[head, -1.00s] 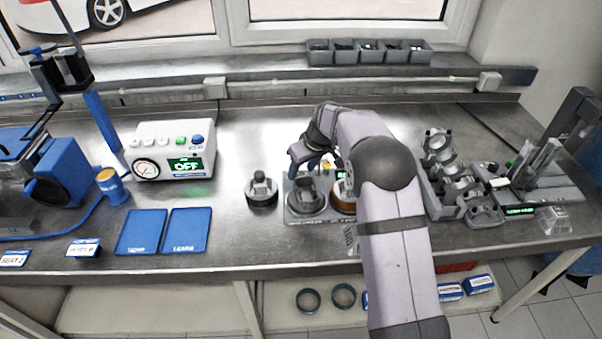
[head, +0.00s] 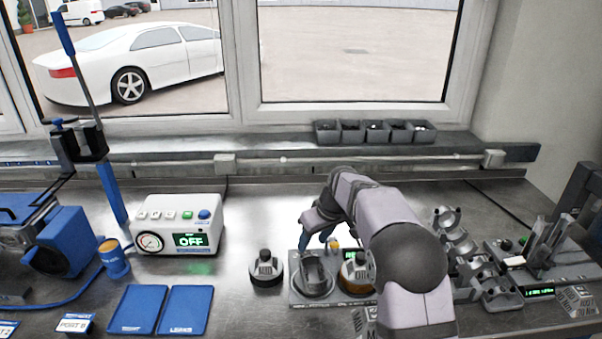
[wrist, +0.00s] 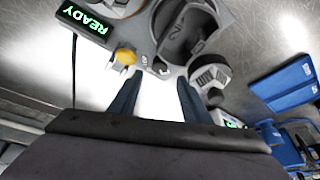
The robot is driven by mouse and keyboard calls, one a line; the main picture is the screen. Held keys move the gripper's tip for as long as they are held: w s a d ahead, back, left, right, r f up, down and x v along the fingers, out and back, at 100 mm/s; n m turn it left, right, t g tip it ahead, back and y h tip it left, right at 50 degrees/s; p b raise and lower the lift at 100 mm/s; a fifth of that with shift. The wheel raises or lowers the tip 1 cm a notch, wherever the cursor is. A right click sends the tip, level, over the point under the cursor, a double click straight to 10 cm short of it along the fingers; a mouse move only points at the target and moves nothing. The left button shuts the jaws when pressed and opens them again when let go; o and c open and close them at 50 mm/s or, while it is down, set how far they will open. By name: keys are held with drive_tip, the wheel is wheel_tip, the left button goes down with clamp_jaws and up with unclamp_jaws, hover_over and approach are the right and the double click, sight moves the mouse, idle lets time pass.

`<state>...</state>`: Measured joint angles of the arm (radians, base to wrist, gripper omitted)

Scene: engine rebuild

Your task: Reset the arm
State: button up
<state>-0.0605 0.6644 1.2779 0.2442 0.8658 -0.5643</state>
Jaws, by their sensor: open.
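My arm reaches in from the front right of the bench in the head view. My gripper (head: 318,240) hangs just behind a fixture plate (head: 298,297) that bears two round parts. In the wrist view my gripper (wrist: 155,92) shows its two dark fingers apart, with only bright bench between them. It holds nothing. The fixture's green display reads READY (wrist: 84,22), and a yellow button (wrist: 125,56) lies beyond the left fingertip. A cylindrical metal part (wrist: 209,76) stands off the plate beside the right fingertip; it also shows in the head view (head: 266,268).
A white control box (head: 178,225) reading OFF stands left, behind two blue trays (head: 187,309). A blue press-like machine (head: 70,240) stands far left. A crankshaft-like part (head: 447,235) and a fixture (head: 550,262) stand right. Grey bins (head: 375,132) line the sill.

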drive_tip(key=s+d+f+m+g, duration=0.1)
drive_tip(key=s+d+f+m, duration=0.1)
drive_tip(key=s, duration=1)
drive_tip(key=s+d+f+m+g+h, duration=0.1)
drive_tip(key=s+d+f, duration=0.1)
drive_tip(key=s, duration=1)
drive_tip(key=s+d+f+m+g+h, duration=0.1)
drive_tip(key=s+d, duration=0.3)
drive_tip(key=s, duration=0.8)
drive_tip(key=shift+s+d+f+m+g, duration=0.15)
drive_tip(key=shift+s+f+m+g, duration=0.3)
drive_tip(key=shift+m, duration=0.35)
